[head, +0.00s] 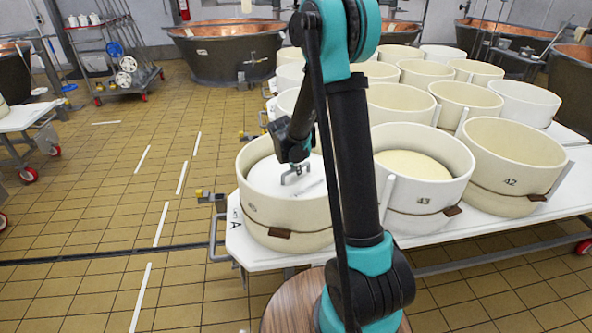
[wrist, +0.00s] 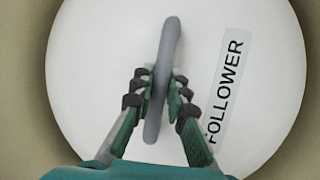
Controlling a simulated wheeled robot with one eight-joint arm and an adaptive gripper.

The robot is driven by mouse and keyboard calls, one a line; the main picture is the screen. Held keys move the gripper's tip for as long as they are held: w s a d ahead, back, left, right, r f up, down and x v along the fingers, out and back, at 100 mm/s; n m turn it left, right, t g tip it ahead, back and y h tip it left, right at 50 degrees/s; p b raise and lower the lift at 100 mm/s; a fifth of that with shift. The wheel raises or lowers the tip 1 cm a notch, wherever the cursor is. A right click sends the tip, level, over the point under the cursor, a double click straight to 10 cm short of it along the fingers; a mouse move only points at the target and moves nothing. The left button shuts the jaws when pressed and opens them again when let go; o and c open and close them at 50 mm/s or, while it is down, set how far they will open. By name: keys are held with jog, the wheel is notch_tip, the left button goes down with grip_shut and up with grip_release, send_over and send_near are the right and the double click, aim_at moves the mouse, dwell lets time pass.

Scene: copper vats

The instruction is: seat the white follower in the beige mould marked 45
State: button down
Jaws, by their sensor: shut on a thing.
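The white follower (head: 272,180) is a flat disc inside the beige mould (head: 290,219) at the front left of the table, lower than the mould's rim. The number on this mould is too small to read. In the wrist view the follower (wrist: 95,60) carries a "FOLLOWER" label, with beige wall around it. My gripper (wrist: 158,92) is shut on the follower's grey handle (wrist: 170,42), its fingers on both sides. In the head view my gripper (head: 294,174) is over the disc. My arm hides the mould's right part. Whether the follower rests on anything is hidden.
A mould marked 43 (head: 432,217) with pale content stands just to the right, and one marked 42 (head: 512,203) beyond it. Several more moulds fill the white table (head: 480,230) behind. Copper vats (head: 226,68) stand at the back.

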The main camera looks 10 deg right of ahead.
jog(key=shift+f, duration=0.8)
dwell(0.7)
jog(key=c, duration=1.4)
grip_release()
jog(key=shift+c, duration=0.2)
